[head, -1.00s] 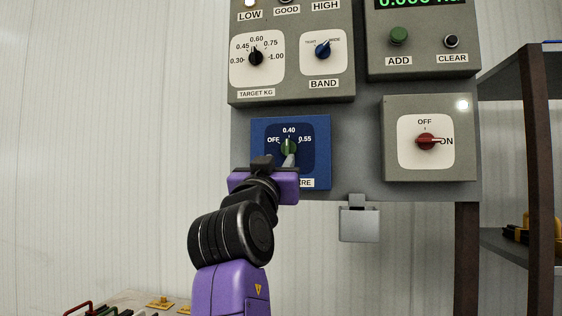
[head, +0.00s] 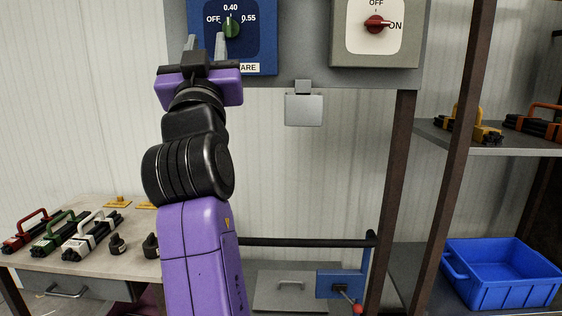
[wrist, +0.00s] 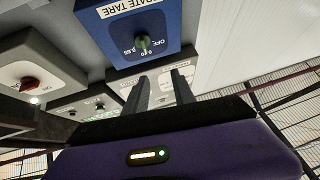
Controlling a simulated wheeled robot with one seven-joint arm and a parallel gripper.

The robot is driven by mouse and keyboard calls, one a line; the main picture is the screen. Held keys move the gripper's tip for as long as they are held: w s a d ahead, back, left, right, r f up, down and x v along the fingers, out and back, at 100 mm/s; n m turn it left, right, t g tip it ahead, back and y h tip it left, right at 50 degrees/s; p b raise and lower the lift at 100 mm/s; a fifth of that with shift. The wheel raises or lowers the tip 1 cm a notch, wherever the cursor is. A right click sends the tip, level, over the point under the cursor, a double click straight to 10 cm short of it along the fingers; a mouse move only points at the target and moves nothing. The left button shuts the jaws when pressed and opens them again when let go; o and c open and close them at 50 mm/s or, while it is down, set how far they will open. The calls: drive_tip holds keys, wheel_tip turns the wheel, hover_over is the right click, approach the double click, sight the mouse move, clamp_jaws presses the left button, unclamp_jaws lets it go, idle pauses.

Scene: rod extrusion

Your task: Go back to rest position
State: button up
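My gripper (head: 205,43) is in front of the blue tare box (head: 262,69), with its two fingers pointing up and apart. Nothing shows between the fingers. The box's green knob (head: 231,27) stands near the 0.40 mark, just above and right of the fingers in the head view. In the wrist view the fingers (wrist: 161,88) are also apart, and the green knob (wrist: 142,42) shows clear of them. My purple arm is stretched upward toward the panel.
A red switch (head: 376,24) points to ON. A small grey holder (head: 304,110) hangs below the panel. A table (head: 108,254) with several handled tools is at left. A shelf with a blue bin (head: 504,286) is at right. A dark rail (head: 300,242) crosses low.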

drive_tip(key=s+d+f+n+g+y+p, duration=0.1)
drive_tip(key=s+d+f, duration=0.4)
drive_tip(key=f, duration=0.6)
drive_tip(key=s+d+f+n+g+y+p, duration=0.15)
drive_tip(key=s+d+f, duration=0.4)
drive_tip(key=f, duration=0.55)
drive_tip(key=s+d+f+n+g+y+p, duration=0.15)
drive_tip(key=s+d+f, duration=0.35)
drive_tip(key=f, duration=0.7)
drive_tip(key=s+d+f+m+g+h+p, duration=0.1)
drive_tip(key=s+d+f, duration=0.3)
drive_tip(key=s, duration=0.7)
drive_tip(key=s+d+f+m+g+h+p, duration=0.2)
drive_tip(key=s+d, duration=0.5)
drive_tip(key=s, duration=0.4)
drive_tip(key=s+d+f+m+g+h+p, duration=0.1)
drive_tip(key=s+d+f+m+g+h, duration=0.2)
drive_tip(key=s, duration=0.9)
wheel_tip(320, 180, down, 3)
drive_tip(key=d+h, duration=0.1)
drive_tip(key=d, duration=0.2)
drive_tip(key=shift+a, duration=0.1)
